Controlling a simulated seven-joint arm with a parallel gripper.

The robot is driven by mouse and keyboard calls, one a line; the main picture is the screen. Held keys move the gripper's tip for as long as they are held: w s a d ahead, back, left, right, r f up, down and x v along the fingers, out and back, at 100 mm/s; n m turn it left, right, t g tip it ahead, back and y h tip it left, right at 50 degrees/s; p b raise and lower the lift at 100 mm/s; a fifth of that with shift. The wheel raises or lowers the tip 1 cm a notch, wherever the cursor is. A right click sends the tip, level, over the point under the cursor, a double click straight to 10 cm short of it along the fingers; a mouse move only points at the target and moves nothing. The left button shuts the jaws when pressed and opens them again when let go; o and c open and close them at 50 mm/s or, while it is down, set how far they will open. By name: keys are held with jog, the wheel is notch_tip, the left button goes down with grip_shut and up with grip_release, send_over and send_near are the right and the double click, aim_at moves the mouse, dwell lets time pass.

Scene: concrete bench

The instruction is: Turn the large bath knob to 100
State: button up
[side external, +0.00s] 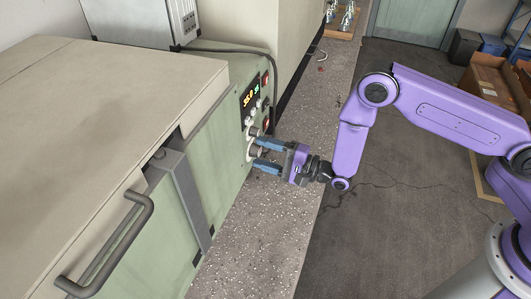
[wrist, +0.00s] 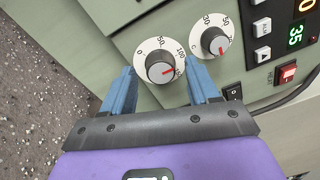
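The large bath knob (wrist: 160,68) is a grey knob with a red mark on a white dial marked 0, 50, 100 and 150. The red mark points right, near the 150 end of the scale. In the side view the knob area is small and partly hidden by my fingers. My gripper (wrist: 161,65) is open, its two blue fingers on either side of the large knob with gaps visible. In the side view my gripper (side external: 257,151) reaches the panel from the right.
A smaller knob (wrist: 215,42) sits close to my right finger. A black switch (wrist: 233,91), a red switch (wrist: 287,73) and a lit display (wrist: 295,36) reading 35 are on the panel. A grey handle (side external: 110,250) juts out from the bath. The speckled bench (side external: 265,235) is clear nearby.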

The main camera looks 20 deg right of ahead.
jog(key=v, duration=1.7)
jog(key=shift+s, duration=0.15)
jog(key=shift+d, duration=0.1)
dwell(0.3)
jog(key=s+a+r+n+g+h, duration=0.45)
jog(key=a+r+n+g, duration=0.2)
jog(key=n, duration=0.55)
jog(key=s+d+r+n+g+h, duration=0.3)
jog(key=s+d+r+n+h, duration=0.1)
jog(key=s+d, duration=0.4)
jog(key=s+d+r+n+g+h, duration=0.3)
jog(key=s+d+r+n+h, duration=0.1)
jog(key=s+d+r+n, duration=0.3)
jog(key=s+d+n, duration=0.2)
jog(key=d, duration=0.1)
jog(key=shift+d, duration=0.35)
